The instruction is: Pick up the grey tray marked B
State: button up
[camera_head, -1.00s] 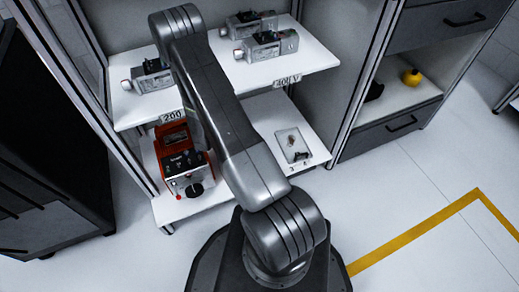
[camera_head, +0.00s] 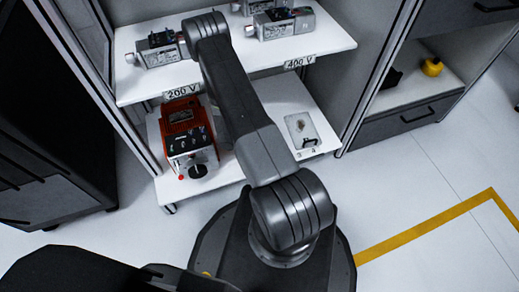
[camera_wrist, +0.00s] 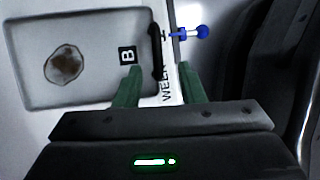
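The grey tray (camera_wrist: 90,95) marked with a black and white B label (camera_wrist: 127,54) fills the left of the wrist view. It has a round brown patch (camera_wrist: 64,62) and a dark handle (camera_wrist: 155,45) along its right edge. My gripper (camera_wrist: 159,68) is open, its green fingers on either side of the handle's lower end in the picture; I see no clear contact. My gripper is not visible in the head view. A small tray (camera_head: 302,130) lies on the lower shelf there; its mark is unreadable, so I cannot tell whether it is this one.
A blue knob (camera_wrist: 202,31) is close beyond the right finger. In the head view, the lower shelf (camera_head: 275,95) holds a red device (camera_head: 185,128). The upper shelf (camera_head: 325,45) above it holds several grey units. A dark cabinet (camera_head: 50,140) stands left.

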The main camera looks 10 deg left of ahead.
jog(key=b+x, duration=0.1)
jog(key=x, duration=0.3)
jog(key=shift+w, duration=0.15)
grip_shut()
